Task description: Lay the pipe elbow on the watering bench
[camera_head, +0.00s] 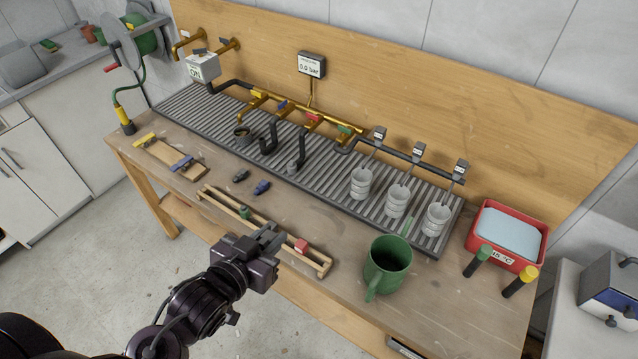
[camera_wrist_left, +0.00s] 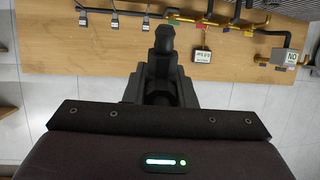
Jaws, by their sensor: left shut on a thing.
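My left gripper (camera_head: 268,238) is raised over the front edge of the watering bench (camera_head: 335,228), beside the slatted wooden rack. It is shut on a dark grey piece, seen between the fingers in the left wrist view (camera_wrist_left: 165,42). This looks like the pipe elbow, though its shape is mostly hidden by the dark fingers. The bench has a brown wooden top with a grey ribbed tray (camera_head: 325,178) along its back. My right gripper is not in view.
A wooden rack (camera_head: 215,196) with a red block (camera_head: 301,246) and a green piece lies at the front edge. A green mug (camera_head: 388,265) stands to the right. A red basin (camera_head: 480,240) is at the far right. Small blue (camera_head: 262,187) and dark fittings (camera_head: 240,176) lie mid-bench; bare wood surrounds them.

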